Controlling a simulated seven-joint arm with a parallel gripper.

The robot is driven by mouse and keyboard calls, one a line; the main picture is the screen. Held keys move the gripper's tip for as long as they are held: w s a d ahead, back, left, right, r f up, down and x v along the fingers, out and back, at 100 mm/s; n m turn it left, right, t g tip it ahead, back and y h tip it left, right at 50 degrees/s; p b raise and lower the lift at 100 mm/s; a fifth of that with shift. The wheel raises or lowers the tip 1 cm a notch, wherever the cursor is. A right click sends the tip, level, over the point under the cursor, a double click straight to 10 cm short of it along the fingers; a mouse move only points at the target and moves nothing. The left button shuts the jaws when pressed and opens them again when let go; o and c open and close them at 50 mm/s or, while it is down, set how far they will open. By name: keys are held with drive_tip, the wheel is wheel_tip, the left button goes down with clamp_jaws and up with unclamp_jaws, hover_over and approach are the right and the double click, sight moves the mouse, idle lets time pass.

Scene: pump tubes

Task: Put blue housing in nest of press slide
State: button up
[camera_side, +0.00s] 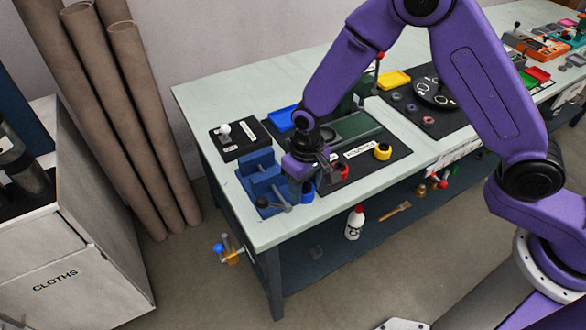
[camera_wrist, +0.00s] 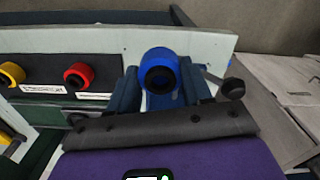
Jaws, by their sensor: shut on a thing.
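The blue housing (camera_side: 307,190) is a short blue ring near the front edge of the table, at the left end of a row with the red and yellow housings. In the wrist view the blue housing (camera_wrist: 160,54) faces me with its dark bore. My gripper (camera_side: 306,178) is over it and shut on it; the fingers (camera_wrist: 160,85) lie on both sides. Whether it touches the mat is unclear. The green press (camera_side: 352,128) stands behind on the dark mat, with a red-knobbed lever.
A blue vise (camera_side: 262,178) with a grey handle stands just left of my gripper. The red housing (camera_side: 342,171) and yellow housing (camera_side: 383,152) are to the right.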

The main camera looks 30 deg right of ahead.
drive_tip(key=w+d+r, duration=0.3)
drive_tip(key=d+r, duration=0.1)
drive_tip(key=d, duration=0.6)
drive_tip(key=w+d+r, duration=0.3)
drive_tip(key=d+r, duration=0.1)
drive_tip(key=d, duration=0.7)
drive_tip(key=w+f, duration=0.3)
drive_tip(key=w, duration=0.1)
drive_tip(key=w+f, duration=0.3)
drive_tip(key=w, duration=0.1)
drive_tip(key=w+a+f, duration=0.1)
drive_tip(key=w+f, duration=0.2)
drive_tip(key=w, duration=0.2)
drive_tip(key=shift+a, duration=0.1)
drive_tip(key=shift+w+f, duration=0.55)
drive_tip(key=shift+f, duration=0.1)
drive_tip(key=shift+w+f, duration=0.1)
drive_tip(key=shift+f, duration=1.4)
drive_tip(key=shift+f, duration=0.1)
